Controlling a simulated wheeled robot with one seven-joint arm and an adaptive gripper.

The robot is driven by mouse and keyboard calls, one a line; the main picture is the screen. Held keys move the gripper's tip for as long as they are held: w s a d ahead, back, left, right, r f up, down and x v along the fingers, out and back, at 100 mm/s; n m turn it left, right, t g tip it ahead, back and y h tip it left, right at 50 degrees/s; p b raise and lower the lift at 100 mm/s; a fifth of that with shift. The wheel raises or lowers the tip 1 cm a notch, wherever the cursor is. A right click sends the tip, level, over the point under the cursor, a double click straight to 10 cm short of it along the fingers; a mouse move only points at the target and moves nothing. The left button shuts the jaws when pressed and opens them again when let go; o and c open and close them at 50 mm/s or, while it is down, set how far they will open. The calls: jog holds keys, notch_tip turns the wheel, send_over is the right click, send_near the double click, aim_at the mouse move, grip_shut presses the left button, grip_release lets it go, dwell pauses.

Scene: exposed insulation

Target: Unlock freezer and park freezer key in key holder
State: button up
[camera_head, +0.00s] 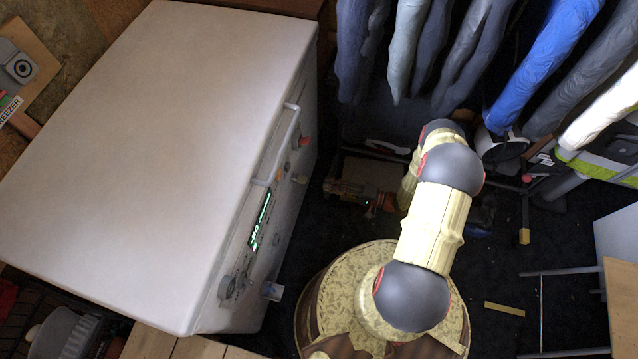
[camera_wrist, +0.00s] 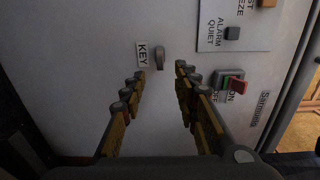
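The white freezer (camera_head: 150,130) fills the left of the head view, its lid closed. In the wrist view its front (camera_wrist: 80,50) shows a KEY label (camera_wrist: 143,54) with a small grey key-like tab (camera_wrist: 160,58) beside it. My gripper (camera_wrist: 158,78) is open, its two fingers apart and nothing between them. The tab lies just beyond the fingertips, near the gap; I cannot tell the distance.
The freezer handle (camera_head: 276,145) juts from its front. The wrist view shows an alarm panel (camera_wrist: 233,20) and a red switch (camera_wrist: 237,86) right of the tab. Hanging clothes (camera_head: 470,50) crowd the back. A wooden board (camera_head: 40,45) carries a grey round-faced device (camera_head: 18,68).

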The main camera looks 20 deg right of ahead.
jog(key=shift+v, duration=1.35)
